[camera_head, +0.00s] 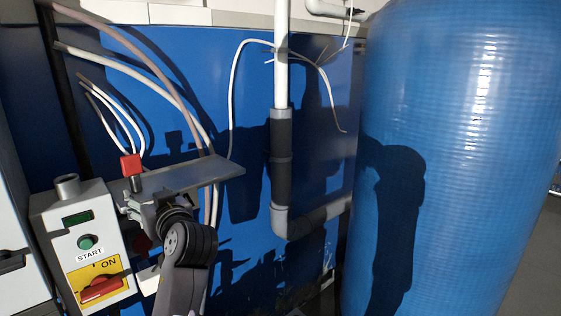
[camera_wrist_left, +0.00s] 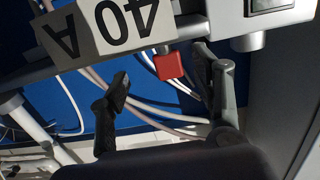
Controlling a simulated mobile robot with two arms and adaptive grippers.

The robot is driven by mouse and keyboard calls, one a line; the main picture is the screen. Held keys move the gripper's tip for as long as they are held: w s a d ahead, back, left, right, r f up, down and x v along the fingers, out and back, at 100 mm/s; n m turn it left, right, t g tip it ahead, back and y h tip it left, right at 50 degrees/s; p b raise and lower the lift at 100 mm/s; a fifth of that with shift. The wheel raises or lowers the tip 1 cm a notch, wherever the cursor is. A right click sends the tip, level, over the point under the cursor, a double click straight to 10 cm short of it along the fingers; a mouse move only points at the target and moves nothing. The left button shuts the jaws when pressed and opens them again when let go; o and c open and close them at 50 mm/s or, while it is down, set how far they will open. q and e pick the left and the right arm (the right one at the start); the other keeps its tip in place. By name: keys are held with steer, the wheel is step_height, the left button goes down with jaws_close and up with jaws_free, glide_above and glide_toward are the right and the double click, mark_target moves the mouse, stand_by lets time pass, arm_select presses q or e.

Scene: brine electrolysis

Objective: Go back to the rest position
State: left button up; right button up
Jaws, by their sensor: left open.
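My left gripper (camera_head: 142,212) is just below a grey plate (camera_head: 190,178), to the right of the control box, and partly hidden by my own arm. In the left wrist view my left gripper (camera_wrist_left: 162,80) has its two dark fingers spread wide with nothing held between them. A red block-shaped handle (camera_head: 131,165) stands up at the left end of the plate. It also shows in the left wrist view (camera_wrist_left: 169,66), close to the right finger but apparently not held. My right gripper is in neither view.
A grey control box (camera_head: 75,225) with a green START button and a red-yellow ON switch (camera_head: 100,288) is close on the left. A large blue tank (camera_head: 460,150) fills the right. A pipe (camera_head: 282,160) and loose cables run before the blue panel. A "40 A" label (camera_wrist_left: 125,22) is nearby.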

arm_select(q)
steer(key=s+d+f+m+g+h, duration=0.2)
steer(key=s+f+m+h, duration=0.3)
steer(key=f, duration=0.8)
steer(key=s+d+f+m+g+h, duration=0.15)
steer(key=s+f, duration=0.55)
steer(key=f, duration=0.7)
steer(key=s+d+f+m+g+h, duration=0.1)
steer(key=s+d+f+g+h, duration=0.2)
steer(key=s, duration=0.5)
steer(key=s+d+f+m+h, duration=0.1)
steer(key=s+d+f+m, duration=0.15)
steer(key=s+f, duration=0.4)
steer(key=s+d+f+m+g+h, duration=0.1)
steer(key=s+d+f+g+h, duration=0.2)
steer(key=s, duration=0.6)
step_height(320, 180, down, 29)
steer(key=s+b, duration=0.2)
steer(key=s+a+f+g+b, duration=0.1)
steer(key=s+a+f, duration=0.1)
steer(key=s+f, duration=1.3)
steer(key=shift+s+f+y, duration=0.3)
steer(key=shift+s+y, duration=0.15)
steer(key=shift+s, duration=0.2)
